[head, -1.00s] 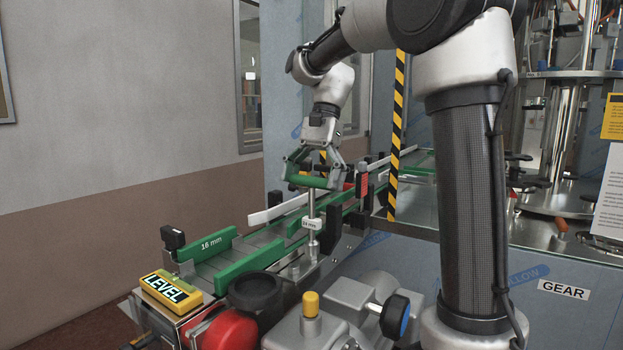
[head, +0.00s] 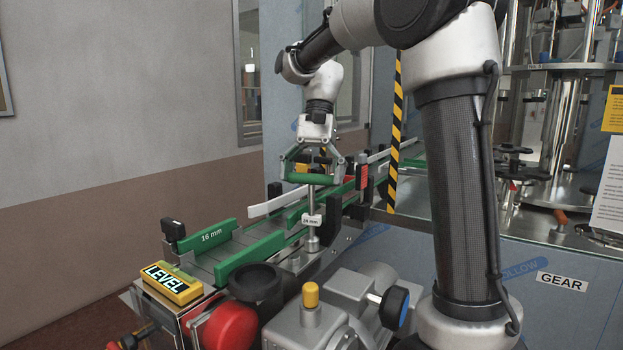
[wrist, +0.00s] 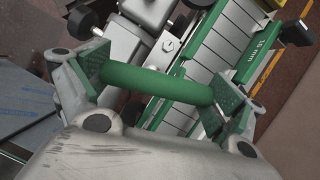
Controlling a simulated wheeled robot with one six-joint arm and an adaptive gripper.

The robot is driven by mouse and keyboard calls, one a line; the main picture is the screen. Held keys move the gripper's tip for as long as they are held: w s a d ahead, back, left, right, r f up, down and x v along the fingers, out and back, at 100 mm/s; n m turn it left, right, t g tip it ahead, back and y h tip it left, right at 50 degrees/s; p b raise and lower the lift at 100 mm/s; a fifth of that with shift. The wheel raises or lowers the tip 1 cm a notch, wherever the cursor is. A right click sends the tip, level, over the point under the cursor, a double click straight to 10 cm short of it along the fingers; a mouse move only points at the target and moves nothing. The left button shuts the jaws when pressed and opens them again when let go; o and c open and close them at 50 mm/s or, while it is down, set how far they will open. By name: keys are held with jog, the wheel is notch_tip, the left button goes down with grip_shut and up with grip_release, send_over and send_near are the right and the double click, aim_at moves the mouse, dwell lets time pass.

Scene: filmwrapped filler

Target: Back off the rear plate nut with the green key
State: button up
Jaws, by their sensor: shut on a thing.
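The green key has a green crossbar handle (head: 313,180), a steel shaft (head: 311,200) with a white size tag, and a socket (head: 313,243) at its foot. It stands upright beside the conveyor. My gripper (head: 313,172) is above it, pointing down, with its fingers shut at the two ends of the crossbar. The wrist view shows the green crossbar (wrist: 155,84) spanning between both finger pads. The socket's foot is low at the metal plate by the conveyor. The rear plate nut is not visible; I cannot tell whether the socket covers it.
The conveyor (head: 215,252) with green guide rails runs behind the key. A yellow LEVEL box (head: 170,284) sits at its near end. A red round part (head: 229,327), a yellow-capped grey housing (head: 310,318) and a blue-black knob (head: 394,309) crowd the front. A striped post (head: 395,140) stands right.

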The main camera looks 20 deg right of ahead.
jog(key=n+h, duration=0.1)
jog(key=n, duration=0.2)
jog(key=shift+g, duration=0.3)
jog(key=n+h, duration=0.1)
jog(key=n, duration=0.1)
jog(key=shift+a+n, duration=0.1)
jog(key=shift+n, duration=0.6)
